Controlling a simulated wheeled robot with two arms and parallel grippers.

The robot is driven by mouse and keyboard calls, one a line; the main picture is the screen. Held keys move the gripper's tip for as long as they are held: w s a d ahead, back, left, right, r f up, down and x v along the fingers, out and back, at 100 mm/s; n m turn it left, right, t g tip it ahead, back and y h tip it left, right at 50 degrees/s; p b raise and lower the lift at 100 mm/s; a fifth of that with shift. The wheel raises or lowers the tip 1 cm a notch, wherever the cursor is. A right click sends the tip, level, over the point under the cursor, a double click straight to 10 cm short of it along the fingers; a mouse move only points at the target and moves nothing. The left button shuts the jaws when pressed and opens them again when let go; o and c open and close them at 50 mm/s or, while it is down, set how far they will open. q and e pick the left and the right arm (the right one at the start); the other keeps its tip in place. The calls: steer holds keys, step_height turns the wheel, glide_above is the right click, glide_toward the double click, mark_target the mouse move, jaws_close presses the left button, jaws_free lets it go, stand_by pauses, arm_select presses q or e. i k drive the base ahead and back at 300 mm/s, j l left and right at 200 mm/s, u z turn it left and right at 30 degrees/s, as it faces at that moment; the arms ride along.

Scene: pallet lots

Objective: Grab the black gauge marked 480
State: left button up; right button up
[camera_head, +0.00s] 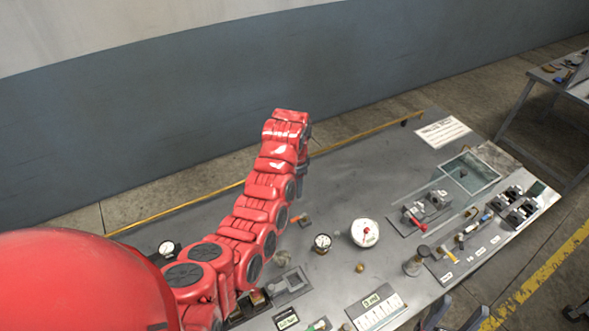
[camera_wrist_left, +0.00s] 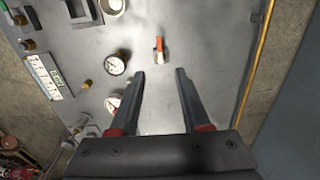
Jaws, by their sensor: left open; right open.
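A small black-rimmed gauge (camera_head: 322,243) with a white face stands on the grey bench in the head view. It also shows in the left wrist view (camera_wrist_left: 115,63), left of my left gripper's fingers. Another dark-rimmed gauge (camera_head: 168,248) sits at the left, beside my red arm. A third gauge (camera_wrist_left: 113,5) is cut by the top edge of the wrist view. The 480 marking is not readable on any. My left gripper (camera_wrist_left: 160,72) is open and empty above the bench. My right gripper (camera_head: 460,312) is partly in view at the bottom edge, open.
A small orange-handled part (camera_wrist_left: 159,48) lies beyond my left fingertips. A brass knob (camera_head: 360,267), a labelled panel (camera_head: 378,308) and a glass box (camera_head: 466,172) are nearby. A yellow rail (camera_wrist_left: 258,60) runs along the back.

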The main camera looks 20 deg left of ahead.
mark_target(322, 242)
steer(key=k+l, duration=0.25)
steer(key=k, duration=0.2)
steer(key=k+l, duration=0.3)
steer(key=k, duration=0.2)
